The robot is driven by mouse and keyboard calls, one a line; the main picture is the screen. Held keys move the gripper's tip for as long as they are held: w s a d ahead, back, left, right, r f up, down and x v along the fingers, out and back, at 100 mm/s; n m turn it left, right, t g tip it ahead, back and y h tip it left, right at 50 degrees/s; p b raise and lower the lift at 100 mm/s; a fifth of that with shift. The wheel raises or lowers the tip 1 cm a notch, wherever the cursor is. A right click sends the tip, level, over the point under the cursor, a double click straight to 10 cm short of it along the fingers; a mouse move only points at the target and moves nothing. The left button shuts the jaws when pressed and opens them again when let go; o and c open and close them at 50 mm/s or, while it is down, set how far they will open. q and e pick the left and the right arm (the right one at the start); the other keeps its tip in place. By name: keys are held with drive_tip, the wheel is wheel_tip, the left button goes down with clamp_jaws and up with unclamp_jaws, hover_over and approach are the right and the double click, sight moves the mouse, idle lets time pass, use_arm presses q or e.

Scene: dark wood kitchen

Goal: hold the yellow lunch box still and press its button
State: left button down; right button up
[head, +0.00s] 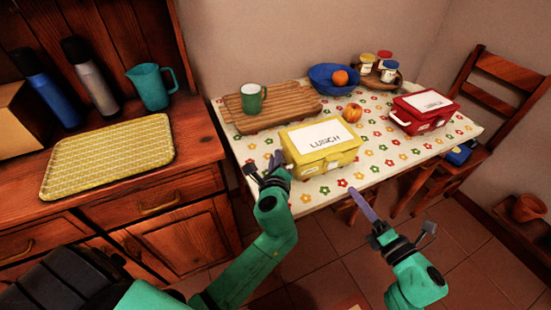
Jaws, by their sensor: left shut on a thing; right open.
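The yellow lunch box (341,156) sits on the flowered tablecloth near the table's front edge, lid closed, with a white "LUNCH" label on top. My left gripper (277,160) is at the box's left end, shut on it; the exact contact is partly hidden by the gripper. The box's front shows small latch-like details, but I cannot clearly make out the button.
A red lunch box (423,122) stands to the right. Behind are an orange fruit (352,113), a wooden board (290,108) with a green mug (252,98), a blue bowl (325,79) and jars on a tray. A chair (490,110) stands right.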

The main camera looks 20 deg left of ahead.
clamp_jaws()
drive_tip(key=s+d+n, duration=0.1)
drive_tip(key=n, duration=0.2)
drive_tip(key=s+d+n, duration=0.1)
drive_tip(key=s+n, duration=0.1)
drive_tip(key=n, duration=0.2)
drive_tip(key=s+d+n, duration=0.1)
drive_tip(key=n, duration=0.2)
drive_tip(key=shift+s+d+f+n, duration=0.1)
drive_tip(key=shift+s+d+n, duration=0.2)
drive_tip(key=shift+n, duration=0.1)
drive_tip(key=shift+w, duration=0.1)
